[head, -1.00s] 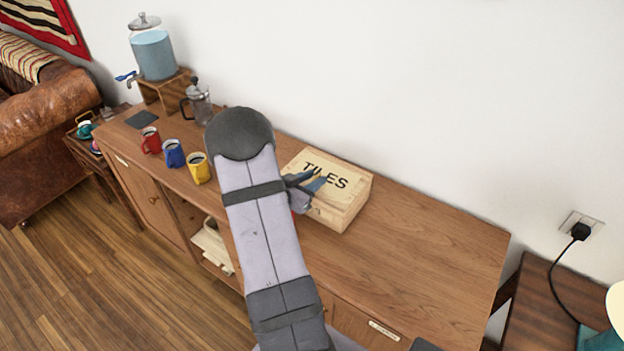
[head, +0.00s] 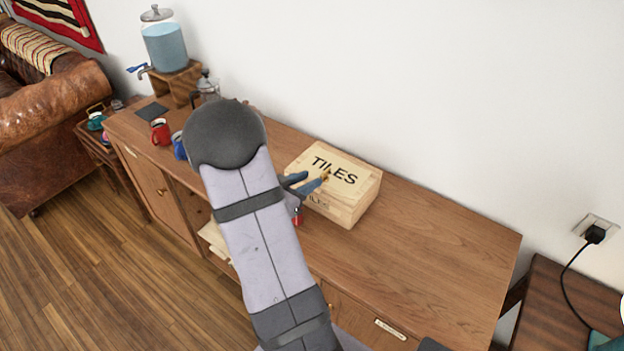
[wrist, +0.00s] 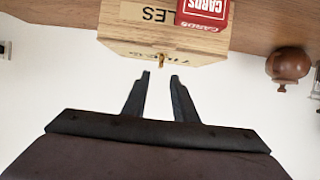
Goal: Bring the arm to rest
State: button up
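My arm reaches over the wooden sideboard (head: 430,250), its rounded grey joint above the mugs. My gripper (head: 316,181) shows in front of the pale wooden box marked TILES (head: 350,205). In the wrist view my gripper (wrist: 160,74) is open, with nothing between its two dark fingers. The TILES box (wrist: 135,35) lies beyond the fingertips, with a gap in the picture. A red CARDS pack (wrist: 202,10) shows beside the box there. In the head view only a bit of red shows below the gripper.
A red mug (head: 160,133) and a partly hidden blue mug (head: 179,148) stand left of my arm. A drink dispenser (head: 165,45) on a wooden stand and a partly hidden French press (head: 207,86) are behind them. The sideboard's right part is clear.

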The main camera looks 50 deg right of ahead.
jog(key=shift+w+a, duration=0.1)
dwell(0.4)
jog(key=w+a+f+n+t+y, duration=0.1)
jog(key=w+a+n+t+y, duration=0.45)
jog(key=w+a, duration=0.6)
jog(key=w+a+n+t+y, duration=0.2)
jog(key=w+a+n+y, duration=0.15)
jog(key=a, duration=0.75)
jog(key=s+a+f+n+g+y, duration=0.25)
jog(key=s+a+n+y, duration=0.25)
jog(key=s+a, duration=0.5)
jog(key=s+a+r+n+g, duration=0.1)
jog(key=s+a+n+g, duration=0.3)
jog(key=s, duration=0.6)
jog(key=shift+s+r+g, duration=0.25)
jog(key=shift+g, duration=0.15)
